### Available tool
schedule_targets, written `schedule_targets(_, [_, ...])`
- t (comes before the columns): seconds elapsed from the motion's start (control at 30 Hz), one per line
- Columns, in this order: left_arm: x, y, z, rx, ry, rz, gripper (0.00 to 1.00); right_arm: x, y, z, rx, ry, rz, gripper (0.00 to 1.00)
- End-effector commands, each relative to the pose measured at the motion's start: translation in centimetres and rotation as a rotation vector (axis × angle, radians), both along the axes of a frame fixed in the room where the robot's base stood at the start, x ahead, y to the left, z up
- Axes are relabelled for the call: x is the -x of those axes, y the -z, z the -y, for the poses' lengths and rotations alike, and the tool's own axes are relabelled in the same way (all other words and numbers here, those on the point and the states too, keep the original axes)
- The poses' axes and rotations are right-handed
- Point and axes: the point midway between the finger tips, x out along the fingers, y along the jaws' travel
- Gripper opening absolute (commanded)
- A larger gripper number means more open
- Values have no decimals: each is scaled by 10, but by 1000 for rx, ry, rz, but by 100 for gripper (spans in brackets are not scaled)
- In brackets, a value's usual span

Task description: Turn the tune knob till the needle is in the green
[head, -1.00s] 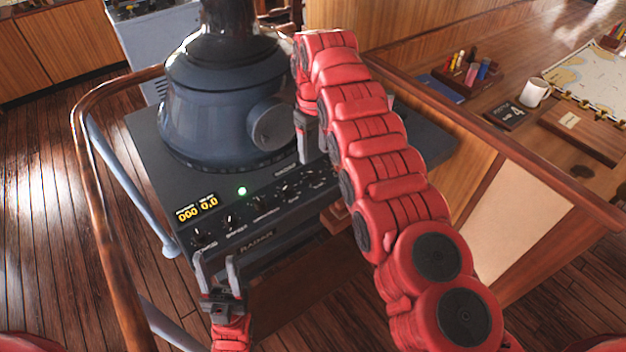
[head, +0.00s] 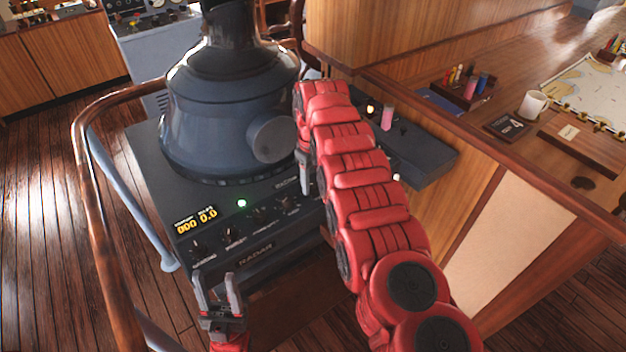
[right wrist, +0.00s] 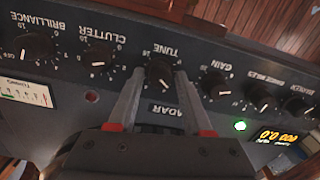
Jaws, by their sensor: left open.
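The tune knob (right wrist: 160,73) is a black knob with a white pointer line on the dark radar panel, which appears upside down in the right wrist view. My right gripper (right wrist: 161,78) has one finger on each side of it; whether they touch it is unclear. In the head view my right gripper (head: 305,172) is at the panel's right part, and the arm hides the knob. The tuning meter (right wrist: 22,93) is cut by the left edge, with small green and red marks; its needle is not clear. My left gripper (head: 218,293) is open and empty before the panel's lower left.
Clutter (right wrist: 98,56) and gain (right wrist: 215,85) knobs flank the tune knob. A green lamp (head: 242,203) and a yellow display (head: 195,220) are lit. A wooden handrail (head: 82,170) curves along the left; a chart desk with a white mug (head: 533,104) stands right.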

Motion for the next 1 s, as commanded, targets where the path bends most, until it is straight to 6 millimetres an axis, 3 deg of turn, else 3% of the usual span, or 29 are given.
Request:
schedule_targets(0.03, [0,0,0,0,0,0,50,0,0,0,0,0,0,39])
schedule_targets(0.27, [0,0,0,0,0,0,50,0,0,0,0,0,0,0])
schedule_targets(0.63, [0,7,0,0,0,0,50,0,2,0,1,29,-1,0])
schedule_targets(1.0, [0,41,0,0,0,0,50,-1,6,1,0,263,2,0])
